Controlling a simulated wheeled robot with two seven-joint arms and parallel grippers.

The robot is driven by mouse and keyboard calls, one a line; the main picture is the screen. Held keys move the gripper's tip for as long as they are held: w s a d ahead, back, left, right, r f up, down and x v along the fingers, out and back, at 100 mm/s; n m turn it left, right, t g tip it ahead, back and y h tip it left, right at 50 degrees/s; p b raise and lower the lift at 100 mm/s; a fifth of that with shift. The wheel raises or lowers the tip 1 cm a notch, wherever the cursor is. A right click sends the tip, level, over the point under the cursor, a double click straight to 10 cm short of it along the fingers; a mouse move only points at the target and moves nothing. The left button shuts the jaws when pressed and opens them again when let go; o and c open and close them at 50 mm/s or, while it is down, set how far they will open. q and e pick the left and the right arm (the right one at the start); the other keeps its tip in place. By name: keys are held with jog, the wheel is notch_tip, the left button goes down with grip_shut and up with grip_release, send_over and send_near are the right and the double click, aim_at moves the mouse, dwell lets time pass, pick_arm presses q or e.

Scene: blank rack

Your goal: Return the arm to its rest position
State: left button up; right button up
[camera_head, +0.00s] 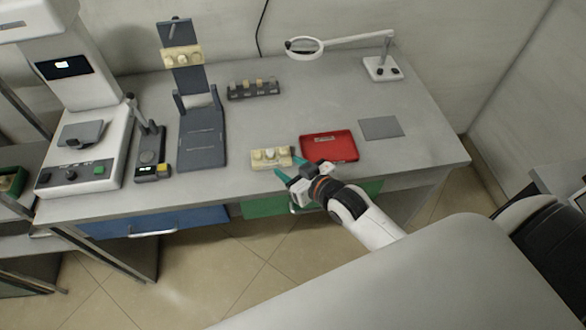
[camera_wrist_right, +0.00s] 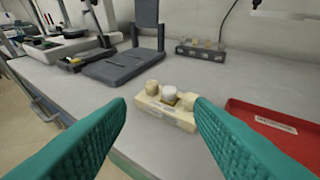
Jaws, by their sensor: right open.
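My right gripper (camera_head: 292,172) is at the front edge of the grey table. Its two green fingers (camera_wrist_right: 160,135) are spread apart in the right wrist view with nothing between them. Just beyond the fingertips a cream block (camera_head: 270,158) with several round pieces on it stands on the table. The block also shows in the right wrist view (camera_wrist_right: 165,112), apart from the fingers. My right arm (camera_head: 372,225) reaches in from the lower right in the head view. My left gripper is not in view.
A red tray (camera_head: 330,147) lies right of the cream block. A dark rack (camera_head: 253,90) stands behind, and a dark stand (camera_head: 203,140) with another cream block (camera_head: 182,56) is at left. A magnifier lamp (camera_head: 382,68) stands at the back right. The table middle is clear.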

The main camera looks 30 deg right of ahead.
jog(key=shift+s+r, duration=0.15)
jog(key=shift+s, duration=0.15)
dwell(0.4)
jog(key=s+f+g+h, duration=0.1)
jog(key=s+g+h, duration=0.2)
jog(key=s+g, duration=1.25)
jog(key=s+f+t, duration=0.2)
jog(key=s+f, duration=0.1)
jog(key=f, duration=1)
jog(key=s+f+t, duration=0.3)
jog(key=f, duration=0.9)
jog(key=s+d+f+g, duration=0.1)
jog(key=s+d+f, duration=0.2)
jog(key=s+f, duration=1.3)
jog(key=shift+s+d+f+g, duration=0.25)
jog(key=shift+f+g, duration=0.1)
jog(key=shift+f, duration=0.45)
